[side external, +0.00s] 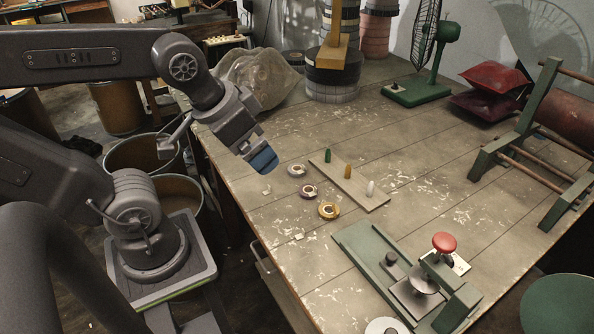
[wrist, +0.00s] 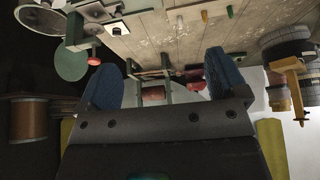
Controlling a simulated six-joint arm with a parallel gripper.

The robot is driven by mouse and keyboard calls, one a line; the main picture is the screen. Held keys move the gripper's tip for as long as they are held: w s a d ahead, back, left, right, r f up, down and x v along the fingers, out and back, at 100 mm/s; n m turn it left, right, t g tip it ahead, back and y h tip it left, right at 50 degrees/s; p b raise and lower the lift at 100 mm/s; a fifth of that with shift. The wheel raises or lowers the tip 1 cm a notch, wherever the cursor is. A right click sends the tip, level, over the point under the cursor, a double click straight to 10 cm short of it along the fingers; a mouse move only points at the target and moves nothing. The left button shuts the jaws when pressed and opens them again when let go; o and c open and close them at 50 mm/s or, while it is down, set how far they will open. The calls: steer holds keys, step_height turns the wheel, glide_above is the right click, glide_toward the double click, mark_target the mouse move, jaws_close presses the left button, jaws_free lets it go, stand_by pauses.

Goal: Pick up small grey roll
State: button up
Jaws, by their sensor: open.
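Three small rolls lie in a row on the table. The far one looks pale grey (side external: 296,170), the middle one is purplish with a light centre (side external: 308,191), and the near one is yellow (side external: 329,211). My gripper (side external: 263,160) is above the table, to the left of the grey roll and apart from it. In the wrist view my gripper (wrist: 162,78) shows two blue fingers spread apart with nothing between them. I cannot make out the rolls in the wrist view.
A wooden board (side external: 340,185) with green, orange and white pegs stands right of the rolls. A green tool with a red knob (side external: 444,242) is at the front. A green fan (side external: 412,93), stacked rolls (side external: 333,92) and a green frame (side external: 490,158) stand behind.

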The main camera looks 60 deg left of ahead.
steer(key=n+g, duration=0.6)
steer(key=n, duration=1)
glide_above(297, 165)
steer(key=d, duration=0.1)
steer(key=f, duration=2.5)
steer(key=shift+s+f, duration=0.15)
steer(key=shift+s, duration=0.1)
steer(key=shift+s+d+f, duration=0.1)
steer(key=shift+f, duration=1.5)
steer(key=shift+s+d+f, duration=0.1)
steer(key=shift+f, duration=1.45)
steer(key=shift+c, duration=0.5)
steer(key=c, duration=0.9)
